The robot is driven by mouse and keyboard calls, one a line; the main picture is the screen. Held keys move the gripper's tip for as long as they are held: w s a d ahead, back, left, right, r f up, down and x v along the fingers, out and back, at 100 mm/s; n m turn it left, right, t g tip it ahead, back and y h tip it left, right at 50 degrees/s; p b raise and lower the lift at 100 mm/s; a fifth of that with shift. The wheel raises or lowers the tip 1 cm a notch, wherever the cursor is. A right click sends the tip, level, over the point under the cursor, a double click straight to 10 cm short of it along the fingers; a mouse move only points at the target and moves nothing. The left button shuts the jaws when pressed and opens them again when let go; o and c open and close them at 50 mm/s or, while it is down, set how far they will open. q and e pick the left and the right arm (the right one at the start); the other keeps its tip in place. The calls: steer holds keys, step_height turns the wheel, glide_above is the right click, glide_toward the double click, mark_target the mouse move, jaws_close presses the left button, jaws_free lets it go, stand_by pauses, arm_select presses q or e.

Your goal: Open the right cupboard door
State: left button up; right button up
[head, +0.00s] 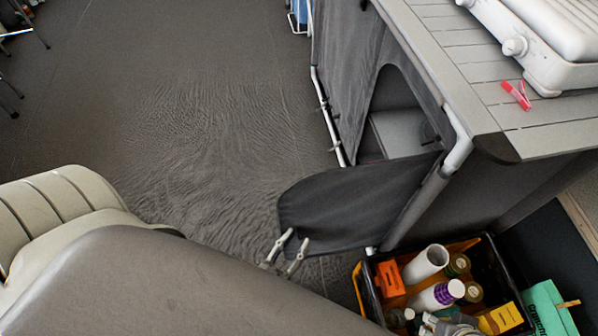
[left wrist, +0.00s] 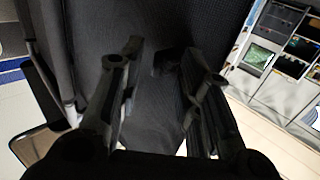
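The right cupboard door (head: 350,205) is a dark grey fabric flap. It stands swung out to the left from the cupboard's front corner post, and the opening (head: 395,100) behind it shows a grey shelf inside. My left gripper (head: 288,253) is at the door's lower free edge, its two fingertips apart. In the left wrist view, the open fingers (left wrist: 163,75) are spread in front of dark fabric, seemingly the door (left wrist: 165,110). I cannot tell whether they touch it. My left arm hides the floor below.
A black and yellow crate (head: 365,290) with bottles and boxes stands below the door's hinge side. The slatted countertop (head: 470,70) bears a white stove (head: 545,45) and a red peg (head: 517,95). Grey floor (head: 190,90) to the left is mostly clear.

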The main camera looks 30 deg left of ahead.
arm_select(q)
steer(key=s+a, duration=0.1)
steer(key=s, duration=0.7)
steer(key=shift+s, duration=0.4)
